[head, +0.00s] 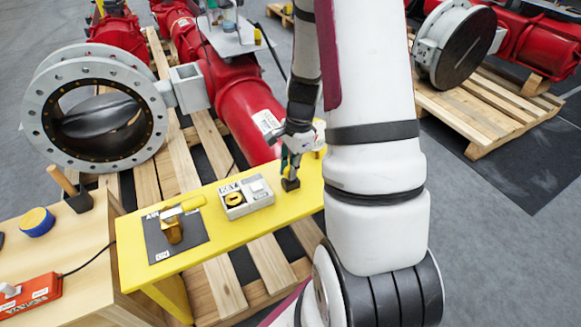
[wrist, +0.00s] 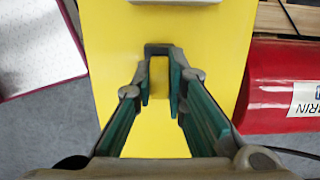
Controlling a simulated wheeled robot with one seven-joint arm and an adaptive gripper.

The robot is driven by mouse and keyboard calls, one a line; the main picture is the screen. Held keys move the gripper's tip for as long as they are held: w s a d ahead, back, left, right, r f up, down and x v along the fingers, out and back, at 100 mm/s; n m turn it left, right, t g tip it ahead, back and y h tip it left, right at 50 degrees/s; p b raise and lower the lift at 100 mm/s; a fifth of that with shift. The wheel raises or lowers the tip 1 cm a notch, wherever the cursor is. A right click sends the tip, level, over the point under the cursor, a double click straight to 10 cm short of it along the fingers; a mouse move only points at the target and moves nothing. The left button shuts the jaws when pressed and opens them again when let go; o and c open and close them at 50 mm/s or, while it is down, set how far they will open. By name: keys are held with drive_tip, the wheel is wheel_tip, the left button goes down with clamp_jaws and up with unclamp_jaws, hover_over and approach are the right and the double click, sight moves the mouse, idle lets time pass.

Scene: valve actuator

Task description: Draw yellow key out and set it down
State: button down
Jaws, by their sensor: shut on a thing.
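My gripper (head: 290,172) is low over the yellow bench, with its green-sided fingers pointing down. In the wrist view its fingertips (wrist: 160,88) close on a narrow, dull-yellow piece that I take to be the yellow key (wrist: 159,76). A dark block (head: 290,184) is at the fingertips in the head view. It shows as a dark edge (wrist: 158,48) around the piece in the wrist view. I cannot tell whether the key is seated in the block or clear of it; the fingers hide most of it.
The yellow bench (head: 220,245) carries a grey box (head: 257,189) with a round yellow fitting and a black mat (head: 160,246) with yellow-brown parts. Red pipework (head: 245,110) runs behind. A wooden table (head: 75,260) adjoins at left. Bare bench shows between box and mat.

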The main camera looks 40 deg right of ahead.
drive_tip(key=shift+f+b, duration=0.35)
drive_tip(key=shift+f, duration=0.15)
drive_tip(key=c, duration=1.5)
unclamp_jaws()
drive_tip(key=shift+c, duration=0.2)
drive_tip(key=shift+r, duration=0.15)
wheel_tip(320, 180, up, 12)
drive_tip(key=d, duration=0.1)
drive_tip(key=shift+s+d+f, duration=0.2)
drive_tip(key=shift+s+d, duration=0.05)
drive_tip(key=shift+d, duration=0.1)
